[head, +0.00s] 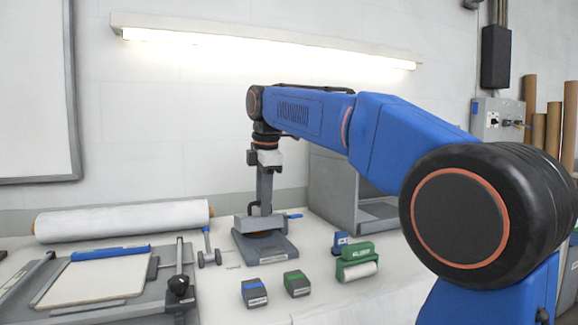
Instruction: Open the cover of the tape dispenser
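My gripper (265,158) points down at the end of my blue arm, over the upright post of a grey press-like stand (265,248) on the table. It is small in the head view, and I cannot tell its finger opening or whether it touches the post. A green device (357,252) with a white roll at its front stands right of the stand and looks most like the tape dispenser. Its green top appears to sit over the roll. I cannot tell where a cover hinges. My gripper is up and to the left of it, apart from it.
Two small dark boxes, one with a blue label (254,292) and one with a green label (297,284), lie in front. A small blue item (340,241) sits behind the green device. A trimmer board (95,278) and white roll (122,221) are left. A grey cabinet (333,190) stands behind.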

